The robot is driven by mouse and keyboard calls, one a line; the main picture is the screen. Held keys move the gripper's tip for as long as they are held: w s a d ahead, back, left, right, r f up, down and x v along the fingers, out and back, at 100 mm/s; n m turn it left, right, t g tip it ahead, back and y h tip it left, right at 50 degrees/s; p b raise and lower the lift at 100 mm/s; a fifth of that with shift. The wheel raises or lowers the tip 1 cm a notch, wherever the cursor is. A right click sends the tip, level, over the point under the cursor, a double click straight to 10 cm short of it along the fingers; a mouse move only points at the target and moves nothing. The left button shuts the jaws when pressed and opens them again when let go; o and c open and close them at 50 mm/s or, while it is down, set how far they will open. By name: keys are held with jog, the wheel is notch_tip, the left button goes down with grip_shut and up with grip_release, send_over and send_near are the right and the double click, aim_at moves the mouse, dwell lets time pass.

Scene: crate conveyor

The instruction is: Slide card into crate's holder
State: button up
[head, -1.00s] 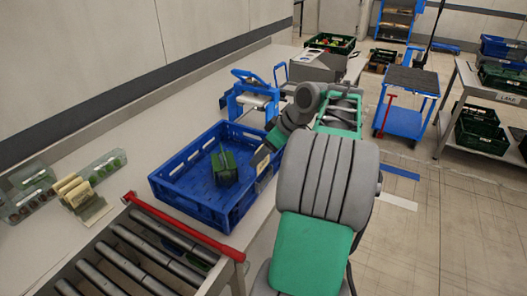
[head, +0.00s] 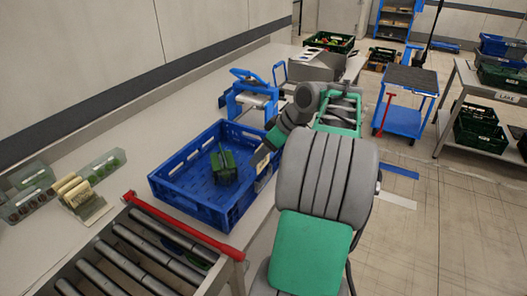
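A blue crate (head: 166,193) stands on the grey worktop beyond the roller conveyor. A dark green item (head: 224,166) rests inside it. My gripper (head: 264,160) is at the crate's right side, by the rim. A small pale card (head: 262,183) shows just below the gripper at the crate's outer right wall. My arm partly covers that wall, so the holder is hidden. I cannot tell whether the card is in the fingers or in the holder. The fingertips are too small and covered to read.
A roller conveyor (head: 142,262) with a red bar (head: 184,226) lies in front of the crate. Clear bins (head: 28,190) and a stack of cards (head: 80,197) sit at left. A blue frame device (head: 250,97) stands behind the crate. A blue cart (head: 404,120) stands on the floor at right.

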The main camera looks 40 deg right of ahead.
aim_at(263, 163)
jog(key=shift+f+b, duration=1)
jog(key=shift+f, duration=0.2)
jog(key=shift+f, duration=0.1)
jog(key=shift+f+b, duration=0.75)
jog(key=shift+f, duration=0.05)
jog(key=shift+f, duration=0.15)
